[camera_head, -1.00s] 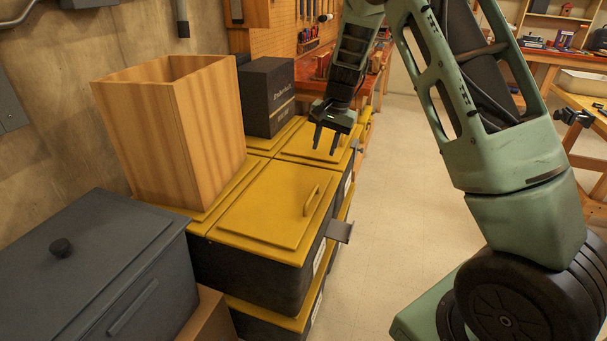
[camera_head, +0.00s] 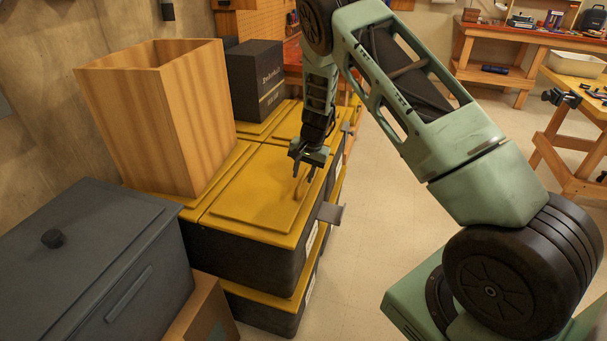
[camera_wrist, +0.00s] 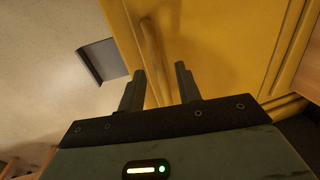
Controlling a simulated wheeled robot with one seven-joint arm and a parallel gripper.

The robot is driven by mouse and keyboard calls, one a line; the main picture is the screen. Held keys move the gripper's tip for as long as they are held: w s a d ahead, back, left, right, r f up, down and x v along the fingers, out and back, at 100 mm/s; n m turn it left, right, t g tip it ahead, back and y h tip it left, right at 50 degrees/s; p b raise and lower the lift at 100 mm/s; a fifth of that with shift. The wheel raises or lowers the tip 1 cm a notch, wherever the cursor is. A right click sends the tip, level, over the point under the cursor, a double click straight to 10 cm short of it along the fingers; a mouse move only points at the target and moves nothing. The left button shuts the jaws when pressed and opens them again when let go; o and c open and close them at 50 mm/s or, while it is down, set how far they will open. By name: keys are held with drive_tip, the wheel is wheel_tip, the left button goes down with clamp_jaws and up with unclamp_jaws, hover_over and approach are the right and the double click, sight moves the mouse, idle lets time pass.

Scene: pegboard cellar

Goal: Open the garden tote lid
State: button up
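A black tote (camera_head: 245,258) with a flat yellow lid (camera_head: 250,196) stands in the row of bins, and its lid is down. The yellow bar handle (camera_wrist: 151,48) on the lid shows in the wrist view, running into the gap between my fingers. My gripper (camera_head: 304,180) is just over the handle side of the lid; its fingers (camera_wrist: 159,82) are apart. In the head view my gripper mostly covers the handle. I cannot tell whether either finger touches it.
A tall open wooden box (camera_head: 185,120) and a black box (camera_head: 257,80) stand on neighbouring yellow lids. A dark grey chest (camera_head: 90,265) is at the front left. A grey metal plate (camera_head: 331,213) juts out from the tote's right side. The floor (camera_head: 400,190) to the right is clear.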

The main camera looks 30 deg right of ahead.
drive_tip(key=shift+f, duration=0.35)
clamp_jaws()
drive_tip(key=shift+a, duration=0.1)
drive_tip(key=shift+r, duration=0.15)
